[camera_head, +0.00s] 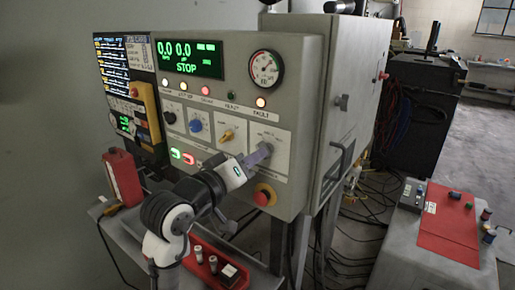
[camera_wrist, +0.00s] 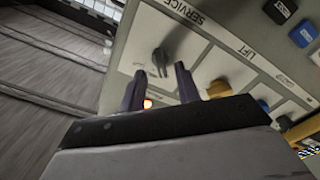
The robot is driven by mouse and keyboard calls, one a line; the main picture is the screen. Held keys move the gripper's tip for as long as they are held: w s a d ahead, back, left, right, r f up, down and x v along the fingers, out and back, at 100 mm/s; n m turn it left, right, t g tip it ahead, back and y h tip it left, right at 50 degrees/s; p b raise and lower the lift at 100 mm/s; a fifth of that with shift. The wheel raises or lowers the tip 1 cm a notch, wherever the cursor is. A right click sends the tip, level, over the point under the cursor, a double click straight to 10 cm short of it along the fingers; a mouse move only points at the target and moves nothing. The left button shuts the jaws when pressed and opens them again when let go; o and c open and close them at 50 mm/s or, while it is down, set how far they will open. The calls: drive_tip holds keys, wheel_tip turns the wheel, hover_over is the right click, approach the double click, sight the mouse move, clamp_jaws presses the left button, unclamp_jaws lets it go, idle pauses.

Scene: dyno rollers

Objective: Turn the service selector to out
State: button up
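The service selector (camera_wrist: 160,60) is a dark knob on a pale plate under the word SERVICE in the wrist view. My gripper (camera_wrist: 160,72) is open, with its two dark fingers reaching toward the plate on either side of the knob. Whether the fingers touch the knob cannot be told. In the head view my gripper (camera_head: 262,153) is at the rightmost plate of the grey control cabinet (camera_head: 312,75), and it hides the selector there. The selector's pointing direction and its position labels are not readable.
A yellow knob (camera_head: 226,136) and a blue knob (camera_head: 195,126) sit left of my gripper. A red emergency button (camera_head: 264,195) is just below it. A cabinet handle (camera_head: 334,165) sticks out at right. A red case (camera_head: 122,177) stands at left.

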drive_tip(key=shift+p+x, duration=0.3)
drive_tip(key=shift+x, duration=1.15)
drive_tip(key=shift+c, duration=0.3)
clamp_jaws()
